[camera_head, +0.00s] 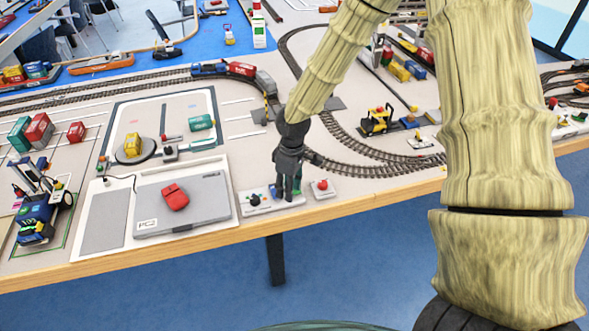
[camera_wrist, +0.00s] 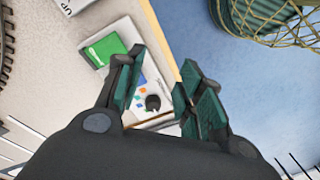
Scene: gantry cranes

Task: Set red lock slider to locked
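I cannot clearly make out a red lock slider in either view. In the head view my gripper (camera_head: 287,190) points down over a small white control panel (camera_head: 262,209) at the table's front edge and hides part of it. A black knob (camera_head: 254,199) shows on the panel just left of my fingers. In the wrist view my fingers (camera_wrist: 160,95) are spread, with the panel and the black knob (camera_wrist: 153,102) showing in the gap. Nothing is seen held. A small white box with a red button (camera_head: 322,185) sits just right of my gripper.
A grey flat case (camera_head: 185,208) with a red mouse-like thing (camera_head: 175,197) lies left of my gripper. Curved train track (camera_head: 370,160) runs behind it, with a yellow vehicle (camera_head: 379,121) beside the track.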

